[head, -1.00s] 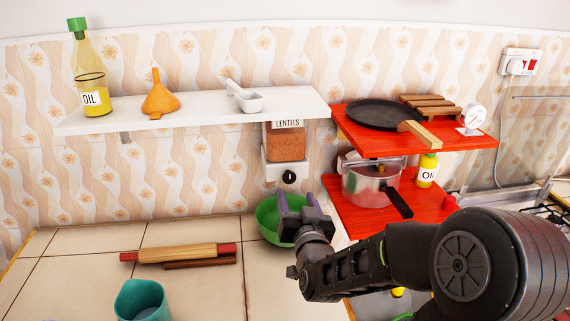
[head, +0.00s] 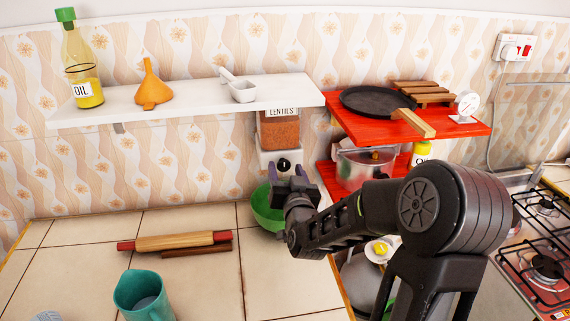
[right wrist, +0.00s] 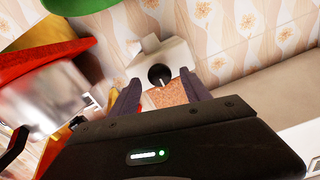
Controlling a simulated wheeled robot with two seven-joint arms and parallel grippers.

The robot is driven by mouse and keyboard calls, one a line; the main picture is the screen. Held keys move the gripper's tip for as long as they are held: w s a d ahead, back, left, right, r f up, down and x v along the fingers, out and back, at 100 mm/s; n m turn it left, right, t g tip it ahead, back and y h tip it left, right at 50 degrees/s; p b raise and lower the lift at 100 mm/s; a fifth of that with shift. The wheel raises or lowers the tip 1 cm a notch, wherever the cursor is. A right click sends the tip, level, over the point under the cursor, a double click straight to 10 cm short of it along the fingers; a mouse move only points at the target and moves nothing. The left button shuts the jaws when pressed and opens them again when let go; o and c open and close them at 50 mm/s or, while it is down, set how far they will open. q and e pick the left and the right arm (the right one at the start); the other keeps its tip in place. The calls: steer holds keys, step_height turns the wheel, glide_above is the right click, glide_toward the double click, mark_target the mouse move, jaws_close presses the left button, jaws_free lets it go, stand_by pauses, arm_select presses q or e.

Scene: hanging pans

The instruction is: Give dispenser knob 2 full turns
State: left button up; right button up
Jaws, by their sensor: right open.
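The lentils dispenser (head: 279,130) hangs on the tiled wall under the white shelf. Its round black knob (head: 284,164) sits on the white base below the lentils and has a pale mark. My right gripper (head: 288,177) is open, just in front of and slightly below the knob in the head view. In the right wrist view the knob (right wrist: 160,75) shows between the two spread fingers (right wrist: 160,91), with nothing held. Whether the fingers reach around the knob is hard to tell. My left gripper is out of view.
A green bowl (head: 266,212) stands on the counter below the dispenser, partly behind my gripper. A red shelf unit (head: 455,127) with a pan (head: 377,101) and a pot (head: 362,168) is close on the right.

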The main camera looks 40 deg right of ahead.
steer(key=shift+x, duration=0.9)
steer(key=shift+c, duration=0.4)
jaws_close()
